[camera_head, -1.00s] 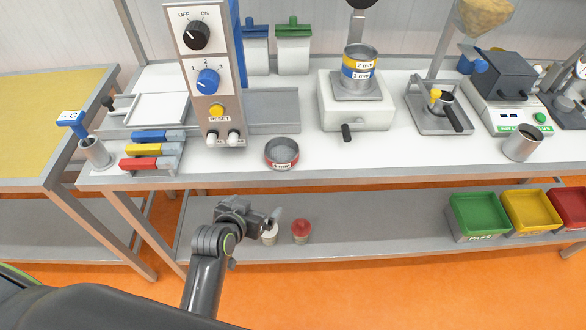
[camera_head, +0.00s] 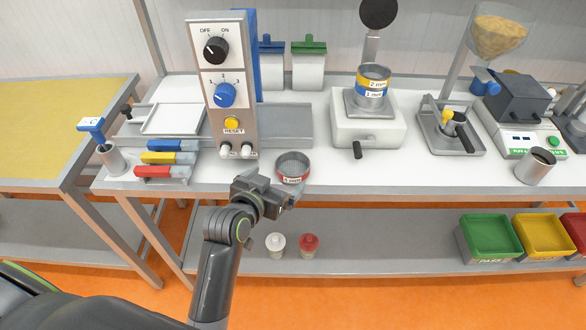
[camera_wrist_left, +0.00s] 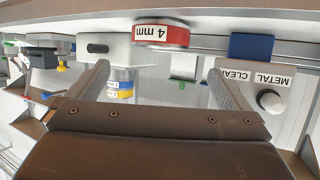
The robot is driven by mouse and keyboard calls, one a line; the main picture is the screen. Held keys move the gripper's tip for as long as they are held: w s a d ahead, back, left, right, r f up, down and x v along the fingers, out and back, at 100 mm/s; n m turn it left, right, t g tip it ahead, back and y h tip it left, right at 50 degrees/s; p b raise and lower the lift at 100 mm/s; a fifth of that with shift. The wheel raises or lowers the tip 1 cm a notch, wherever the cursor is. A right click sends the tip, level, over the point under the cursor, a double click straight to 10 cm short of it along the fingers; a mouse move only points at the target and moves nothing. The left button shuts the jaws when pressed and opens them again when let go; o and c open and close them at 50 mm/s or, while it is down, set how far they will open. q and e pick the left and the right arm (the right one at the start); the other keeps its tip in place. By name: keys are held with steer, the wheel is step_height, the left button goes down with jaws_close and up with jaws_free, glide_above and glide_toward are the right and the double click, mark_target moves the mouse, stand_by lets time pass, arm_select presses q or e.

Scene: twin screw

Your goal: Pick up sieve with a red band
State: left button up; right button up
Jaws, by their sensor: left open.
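The sieve with a red band (camera_head: 292,168) sits near the front edge of the white bench, right of the control panel. Its label reads 4 mm in the left wrist view (camera_wrist_left: 162,34), where it shows beyond and between the two fingers. My left gripper (camera_head: 290,193) is just in front of and below the sieve, apart from it. The left gripper also shows in the wrist view (camera_wrist_left: 160,85), with its fingers spread and nothing between them. My right gripper is not in view.
The control panel (camera_head: 227,85) stands left of the sieve. A shaker (camera_head: 368,130) carrying stacked yellow and blue sieves (camera_head: 373,82) stands behind right. Red, yellow and blue handled tools (camera_head: 162,172) lie at left. White and red-topped pots (camera_head: 309,245) stand on the shelf below.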

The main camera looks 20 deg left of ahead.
arm_select(q)
glide_toward(299, 160)
steer(key=shift+w+r+p, duration=0.25)
steer(key=shift+w+p, duration=0.1)
steer(key=shift+f+p+x, duration=0.15)
steer(key=shift+p+x, duration=0.2)
steer(key=shift+x, duration=0.95)
steer(key=shift+f+p+x, duration=0.15)
steer(key=shift+p+x, duration=0.15)
steer(key=shift+x, duration=0.95)
steer(key=shift+s, duration=0.1)
steer(key=c, duration=1.1)
